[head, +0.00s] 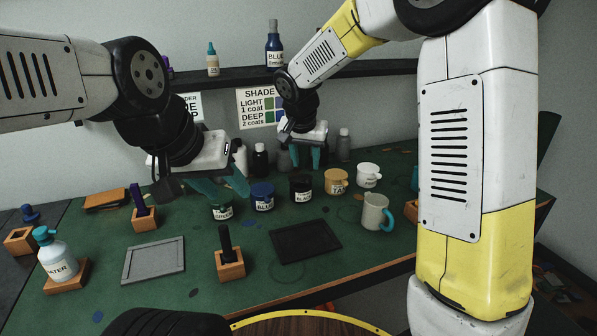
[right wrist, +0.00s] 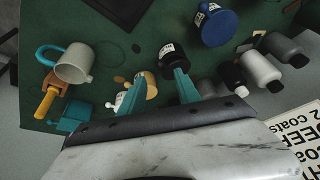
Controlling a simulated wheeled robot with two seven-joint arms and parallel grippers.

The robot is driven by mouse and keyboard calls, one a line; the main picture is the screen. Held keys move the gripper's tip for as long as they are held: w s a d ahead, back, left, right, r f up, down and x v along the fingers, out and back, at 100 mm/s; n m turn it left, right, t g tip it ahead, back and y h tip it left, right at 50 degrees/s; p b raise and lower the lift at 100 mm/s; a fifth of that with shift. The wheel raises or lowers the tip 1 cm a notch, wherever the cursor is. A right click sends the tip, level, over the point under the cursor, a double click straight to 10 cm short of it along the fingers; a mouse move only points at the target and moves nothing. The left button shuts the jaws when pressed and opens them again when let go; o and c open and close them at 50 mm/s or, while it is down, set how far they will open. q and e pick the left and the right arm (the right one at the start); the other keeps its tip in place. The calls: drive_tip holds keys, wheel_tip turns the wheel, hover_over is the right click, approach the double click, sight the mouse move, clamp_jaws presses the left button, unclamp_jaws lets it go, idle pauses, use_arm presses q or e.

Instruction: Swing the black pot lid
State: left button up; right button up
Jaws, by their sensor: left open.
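The black pot (head: 301,189) stands on the green table between the blue pot (head: 262,197) and the yellow pot (head: 336,181). Its white label faces the head camera. Its lid is dark and hard to tell from the pot. In the right wrist view the black pot (right wrist: 172,61) is close to the fingertips, partly behind one teal finger. My right gripper (head: 306,164) is open and empty just behind and above the black pot; its fingers also show in the right wrist view (right wrist: 158,76). My left gripper (head: 235,192) is open above the green pot (head: 222,209).
A white pot (head: 369,175) and a mug (head: 375,212) with a teal handle stand at the right. Bottles (head: 259,160) stand behind the pots. In front lie a black tray (head: 305,241), a grey tray (head: 153,260) and a wooden holder (head: 230,265) with a black-handled stamp.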

sight(307, 180)
drive_tip(key=x, duration=0.7)
drive_tip(key=shift+w+f, duration=0.15)
drive_tip(key=shift+f, duration=0.25)
drive_tip(key=shift+c, duration=0.5)
clamp_jaws()
idle(0.5)
